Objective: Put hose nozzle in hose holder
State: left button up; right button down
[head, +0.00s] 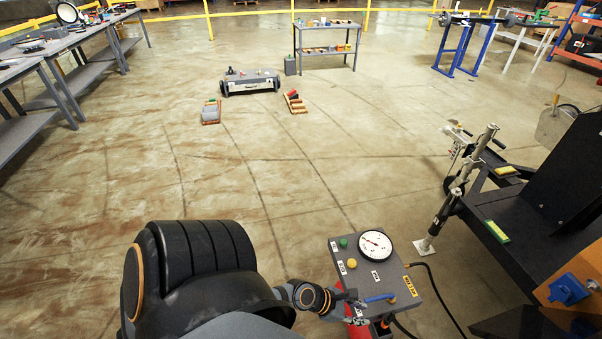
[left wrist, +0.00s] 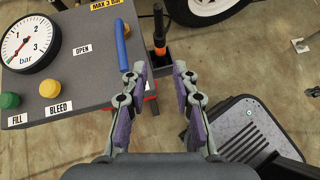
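The hose nozzle (left wrist: 159,28) is a dark upright piece with an orange band, in the left wrist view beyond my fingertips. Its lower end appears to stand in a dark box-like hose holder (left wrist: 157,62) beside the control panel; how deep it sits I cannot tell. My left gripper (left wrist: 159,80) is open, with its two fingers apart and nothing between them. In the head view my left gripper (head: 358,304) is at the panel's near edge, close to the blue lever, and partly hides the nozzle and holder. My right gripper is not in view.
The grey control panel (head: 400,277) has a gauge (head: 375,246), green and yellow knobs and a blue lever (left wrist: 122,44). A black hose (head: 438,298) runs from it. A dark trailer (head: 520,225) stands at the right.

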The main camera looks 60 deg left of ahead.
pick_arm(q)
jog(key=s+a+f+m+g+y, duration=0.1)
jog(key=s+a+f+m+y, duration=0.2)
jog(key=f, duration=0.4)
jog(key=s+a+f+m+g, duration=0.2)
jog(key=s+a+f+m, duration=0.15)
jog(key=f+m, duration=0.25)
jog(key=s+a+f+m+g+y, duration=0.1)
jog(key=s+a+f+m+y, duration=0.1)
jog(key=s+f+m, duration=0.35)
jog(key=s+f+m+g+y, duration=0.1)
jog(key=s+f+m+g, duration=0.2)
jog(key=s+f+m, duration=0.7)
jog(key=s+m, duration=0.4)
jog(key=m, duration=0.1)
jog(key=shift+s+a+f, duration=0.15)
jog(key=shift+s+f, duration=0.1)
jog(key=shift+f, duration=0.05)
